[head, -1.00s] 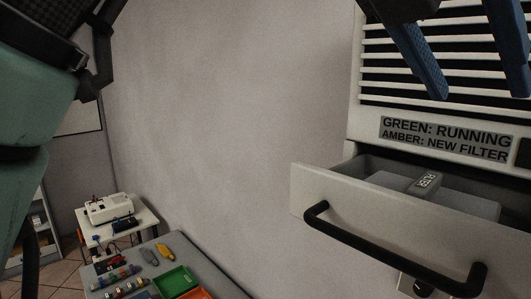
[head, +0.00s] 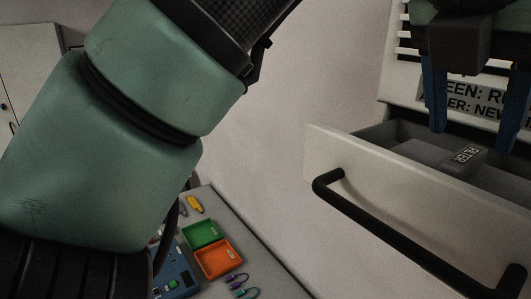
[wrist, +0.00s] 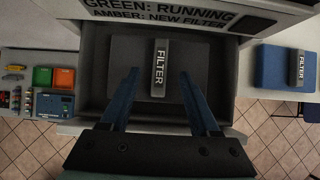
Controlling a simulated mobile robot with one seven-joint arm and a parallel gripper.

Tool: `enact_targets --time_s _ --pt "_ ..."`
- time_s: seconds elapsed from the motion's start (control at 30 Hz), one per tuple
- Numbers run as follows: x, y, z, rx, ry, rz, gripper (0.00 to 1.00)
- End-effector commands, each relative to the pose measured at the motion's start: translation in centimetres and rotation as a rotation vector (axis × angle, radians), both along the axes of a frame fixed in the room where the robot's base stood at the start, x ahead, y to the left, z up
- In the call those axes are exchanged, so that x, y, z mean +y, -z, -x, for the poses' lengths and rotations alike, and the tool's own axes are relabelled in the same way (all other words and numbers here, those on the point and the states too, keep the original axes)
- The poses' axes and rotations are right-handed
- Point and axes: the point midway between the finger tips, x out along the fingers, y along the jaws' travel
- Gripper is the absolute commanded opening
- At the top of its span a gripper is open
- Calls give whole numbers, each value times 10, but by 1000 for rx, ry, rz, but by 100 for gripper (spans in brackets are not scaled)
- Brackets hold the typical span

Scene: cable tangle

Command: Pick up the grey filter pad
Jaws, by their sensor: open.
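The grey filter pad (head: 424,152) lies inside the open drawer (head: 345,160). It has a raised grip bar (head: 462,158) labelled FILTER on top. In the wrist view the pad (wrist: 129,62) lies flat in the drawer, its bar upright in the picture near the middle. My gripper (head: 477,128) is open and empty, its blue fingers pointing down above the drawer. In the wrist view my gripper (wrist: 159,76) has one finger on each side of the bar's line, with the fingertips near its lower half. I cannot tell the exact height gap.
The drawer's black handle (head: 400,230) juts out in front. The labelled cabinet front (wrist: 200,12) rises behind the drawer. A blue pad (wrist: 275,68), also with a FILTER bar, lies on a surface at right. A bench with green (head: 203,234) and orange (head: 218,258) trays stands at left.

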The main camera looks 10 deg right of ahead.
Motion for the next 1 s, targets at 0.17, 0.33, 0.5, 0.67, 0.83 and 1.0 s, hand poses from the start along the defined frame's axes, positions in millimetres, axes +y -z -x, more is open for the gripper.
enact_targets --time_s 0.17,0.33,0.5,0.67,0.83,1.0 --pt "-14 29 -4 4 1 1 62" --pt "-19 35 -7 2 1 1 62" --pt "-19 34 -7 1 0 1 62" --pt "-19 34 -7 1 0 1 39" --pt "-19 34 -7 1 0 1 8" --pt "-19 34 -7 1 0 1 0"
